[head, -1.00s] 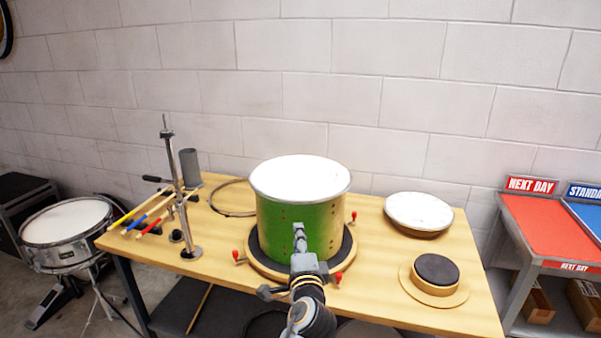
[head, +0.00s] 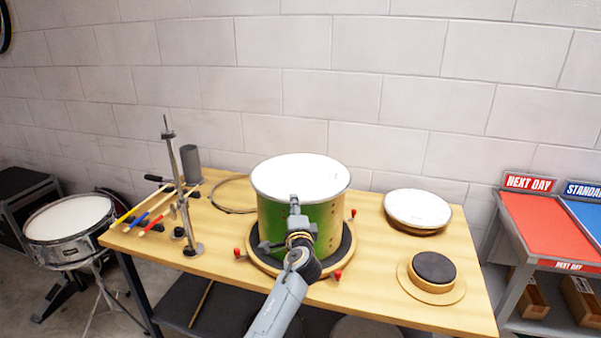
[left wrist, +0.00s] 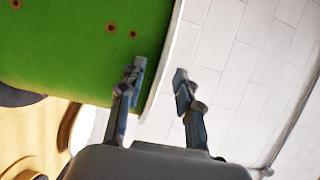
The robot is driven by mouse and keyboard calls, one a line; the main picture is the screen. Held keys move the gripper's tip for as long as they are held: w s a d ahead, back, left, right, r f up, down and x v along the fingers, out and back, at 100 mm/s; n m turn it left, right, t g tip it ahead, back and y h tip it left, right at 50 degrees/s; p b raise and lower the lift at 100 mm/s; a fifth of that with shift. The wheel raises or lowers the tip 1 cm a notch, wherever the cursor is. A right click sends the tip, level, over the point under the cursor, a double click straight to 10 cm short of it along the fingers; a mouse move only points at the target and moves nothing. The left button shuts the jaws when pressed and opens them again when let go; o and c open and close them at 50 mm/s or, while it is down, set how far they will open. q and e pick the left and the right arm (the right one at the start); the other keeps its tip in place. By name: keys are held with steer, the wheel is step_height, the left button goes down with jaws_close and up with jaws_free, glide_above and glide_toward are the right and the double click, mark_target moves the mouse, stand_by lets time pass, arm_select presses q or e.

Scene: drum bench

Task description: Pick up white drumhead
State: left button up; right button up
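A white drumhead (head: 300,176) sits on top of the green drum shell (head: 275,222), which stands upright in the middle of the bench. Its white edge (left wrist: 168,62) also shows in the left wrist view. My left gripper (head: 295,203) is at the front of the drum, just below the rim. In the left wrist view the left gripper (left wrist: 160,72) has its fingers apart, one over the green shell and one past the white edge. I cannot tell whether either finger touches. Another white drumhead (head: 418,209) lies at the right of the bench. My right gripper is not in view.
The drum stands on a round base with red-tipped knobs (head: 337,274). A dark round pad (head: 434,267) is at the bench's front right. A metal stand (head: 183,190) and coloured sticks (head: 140,215) are at the left. Red and blue bins stand beyond the right edge.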

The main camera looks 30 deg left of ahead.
arm_select(q)
steer(key=shift+w, duration=0.1)
jaws_close()
stand_by(0.4)
steer(key=shift+r, duration=0.15)
